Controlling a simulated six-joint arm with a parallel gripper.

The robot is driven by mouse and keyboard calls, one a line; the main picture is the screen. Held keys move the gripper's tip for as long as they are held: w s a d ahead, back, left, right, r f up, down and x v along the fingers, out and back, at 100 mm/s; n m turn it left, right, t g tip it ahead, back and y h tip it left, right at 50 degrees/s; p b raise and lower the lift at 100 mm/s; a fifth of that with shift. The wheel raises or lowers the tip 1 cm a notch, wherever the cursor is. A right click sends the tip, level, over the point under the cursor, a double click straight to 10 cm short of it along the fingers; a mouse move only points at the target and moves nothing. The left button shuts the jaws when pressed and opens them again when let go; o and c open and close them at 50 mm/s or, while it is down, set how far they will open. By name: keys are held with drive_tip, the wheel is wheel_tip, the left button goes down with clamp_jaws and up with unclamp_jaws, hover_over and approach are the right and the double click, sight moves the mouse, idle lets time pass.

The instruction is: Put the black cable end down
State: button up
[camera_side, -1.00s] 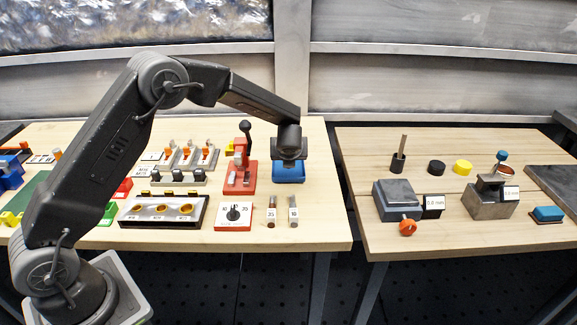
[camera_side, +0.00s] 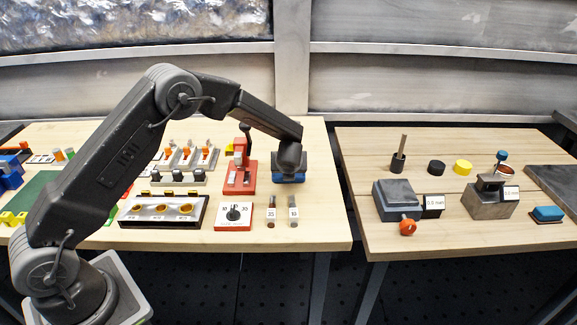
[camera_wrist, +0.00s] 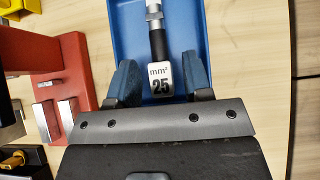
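A black cable end (camera_wrist: 158,45) with a silver metal tip and a white tag reading "mm² 25" lies in the blue tray (camera_wrist: 193,15) in the wrist view. My gripper (camera_wrist: 160,65) is over the tray, with one blue finger on each side of the cable end. Gaps show between the fingers and the cable end, so the gripper is open. In the side view the tray (camera_side: 289,180) is partly covered by my gripper (camera_side: 290,172), and the cable end and the fingers are hidden there.
A red press with a black lever (camera_side: 241,170) stands close to the left of the tray. Two tagged cable ends (camera_side: 271,213) (camera_side: 293,212) lie at the table front, right of a dial box (camera_side: 234,214). A gap separates this table from the right table (camera_side: 385,160).

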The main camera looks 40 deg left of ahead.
drive_tip(key=shift+r, duration=0.25)
drive_tip(key=v, duration=1.2)
drive_tip(key=s+r+n+g+h, duration=0.1)
drive_tip(key=s+r+n+h, duration=0.1)
drive_tip(key=s+r+n, duration=1.15)
drive_tip(key=s+d+n+h, duration=0.3)
drive_tip(key=s+n, duration=1)
drive_tip(key=s, duration=0.5)
drive_tip(key=shift+s+d+r+h, duration=0.2)
drive_tip(key=shift+h, duration=0.5)
drive_tip(key=shift+n, duration=0.25)
